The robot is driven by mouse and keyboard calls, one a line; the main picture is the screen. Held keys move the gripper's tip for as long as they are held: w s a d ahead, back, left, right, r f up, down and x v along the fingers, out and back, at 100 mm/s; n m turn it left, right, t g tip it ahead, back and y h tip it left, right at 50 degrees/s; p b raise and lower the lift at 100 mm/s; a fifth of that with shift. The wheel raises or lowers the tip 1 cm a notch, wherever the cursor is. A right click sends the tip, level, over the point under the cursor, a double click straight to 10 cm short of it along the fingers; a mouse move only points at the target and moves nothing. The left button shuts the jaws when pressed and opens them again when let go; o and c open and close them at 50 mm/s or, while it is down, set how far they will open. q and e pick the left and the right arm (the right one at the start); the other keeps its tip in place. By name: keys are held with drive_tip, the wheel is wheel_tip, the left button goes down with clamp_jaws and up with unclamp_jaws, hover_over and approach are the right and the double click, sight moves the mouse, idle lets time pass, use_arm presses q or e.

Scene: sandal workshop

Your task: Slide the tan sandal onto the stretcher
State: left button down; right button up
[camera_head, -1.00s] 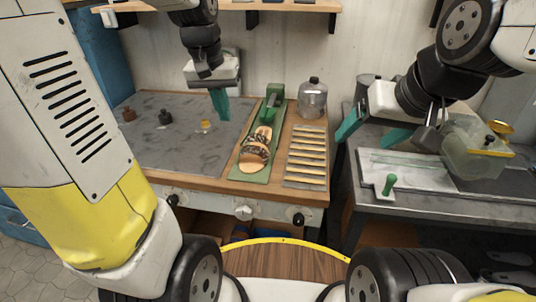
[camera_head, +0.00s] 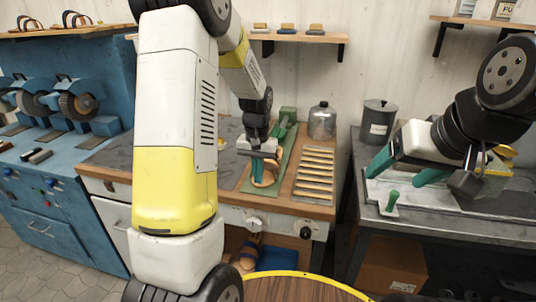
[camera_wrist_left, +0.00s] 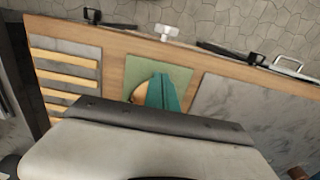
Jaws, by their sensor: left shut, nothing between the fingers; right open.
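The tan sandal (camera_head: 269,179) lies on the green base of the stretcher (camera_head: 284,160), mostly hidden behind my left gripper. The stretcher's green block (camera_head: 288,114) stands at the far end of that base. My left gripper (camera_head: 257,178) is shut and empty, pointing down at the near part of the sandal. In the left wrist view its teal fingers (camera_wrist_left: 163,95) are together beside a tan edge of the sandal (camera_wrist_left: 141,93); I cannot tell whether they touch. My right gripper (camera_head: 404,174) is open above the right-hand bench.
A blue machine bench (camera_head: 60,185) stands left. My left arm hides much of the grey worktop.

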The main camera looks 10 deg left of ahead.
use_arm(q)
drive_tip(key=shift+w+f, duration=0.2)
drive_tip(key=shift+w, duration=1.85)
